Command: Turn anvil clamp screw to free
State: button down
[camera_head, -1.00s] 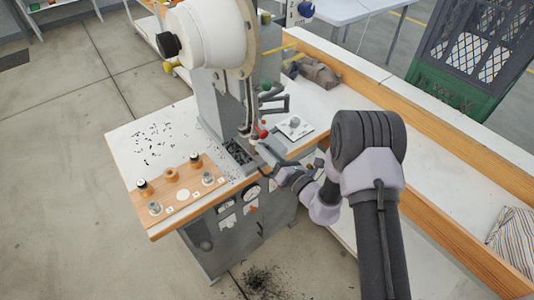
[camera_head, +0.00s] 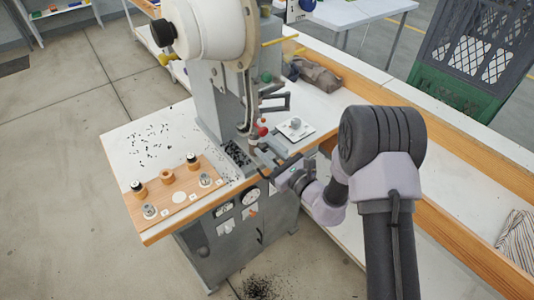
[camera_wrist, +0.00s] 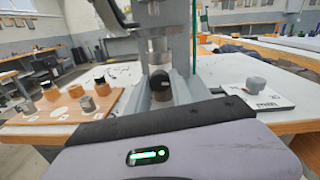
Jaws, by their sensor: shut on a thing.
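The eyelet press (camera_head: 207,100) stands on a white-topped bench with a grey cabinet below. My gripper (camera_head: 263,163) is at the front of the press, just below the red ball knob (camera_head: 262,131), and is shut at the anvil clamp screw. The screw is mostly hidden by my fingers in the head view. In the wrist view a dark round knob (camera_wrist: 160,82) sits low in the middle of the press, probably the clamp screw. My purple gripper housing fills the bottom of that view and hides the fingertips. How far the screw is turned cannot be seen.
A wooden board (camera_head: 172,193) with several dies lies left of the press. A white plate with a grey knob (camera_head: 295,124) lies to its right. A lever hangs close above my gripper. The long wood-edged counter (camera_head: 440,165) runs along my right side.

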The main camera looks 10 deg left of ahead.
jog(key=shift+n, duration=0.3)
dwell(0.4)
jog(key=c, duration=1.1)
grip_release()
jog(key=p+v, duration=0.1)
jog(key=v, duration=1.6)
jog(key=shift+s+d, duration=0.15)
jog(key=shift+s, duration=0.05)
